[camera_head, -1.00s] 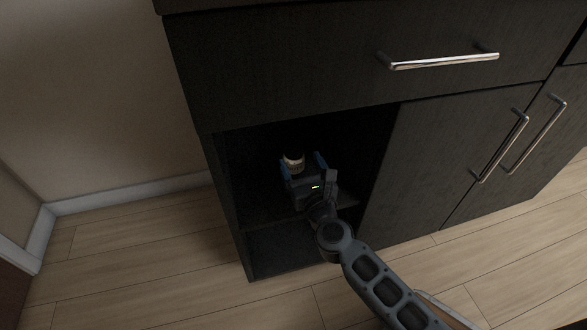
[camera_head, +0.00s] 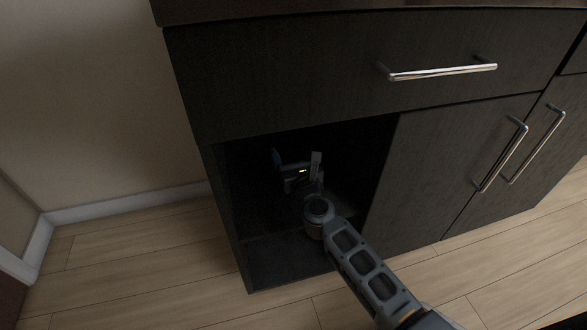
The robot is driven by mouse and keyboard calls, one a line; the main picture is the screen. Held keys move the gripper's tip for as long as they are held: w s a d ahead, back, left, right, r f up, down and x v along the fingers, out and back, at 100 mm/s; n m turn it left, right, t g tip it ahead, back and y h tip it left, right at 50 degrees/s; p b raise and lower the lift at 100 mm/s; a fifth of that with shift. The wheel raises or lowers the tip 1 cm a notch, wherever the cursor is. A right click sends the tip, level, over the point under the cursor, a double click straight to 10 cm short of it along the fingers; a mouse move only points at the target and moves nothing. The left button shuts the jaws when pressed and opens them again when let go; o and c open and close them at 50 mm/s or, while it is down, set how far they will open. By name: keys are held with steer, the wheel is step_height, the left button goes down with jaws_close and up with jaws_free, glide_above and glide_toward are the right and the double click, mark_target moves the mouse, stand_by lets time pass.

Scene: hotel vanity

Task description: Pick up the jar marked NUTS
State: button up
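My gripper (camera_head: 288,162) is inside the dark open cubby (camera_head: 280,262) of the vanity, pointing into its depth. A blue finger shows at the gripper's left side; the other finger is not clearly visible. The gap between the fingers is lost in shadow, so I cannot tell whether the gripper is open or shut on something. No jar can be made out now; it may be hidden behind the gripper or in the dark. No NUTS marking is readable.
A drawer with a metal handle (camera_head: 443,72) is above the cubby. Closed cabinet doors (camera_head: 439,161) with upright handles (camera_head: 501,155) are to its right. The cubby's left side panel (camera_head: 223,210) is close to my gripper. Wooden floor (camera_head: 140,262) is clear in front.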

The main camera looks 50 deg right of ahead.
steer(key=c, duration=1.1)
steer(key=shift+r, duration=0.1)
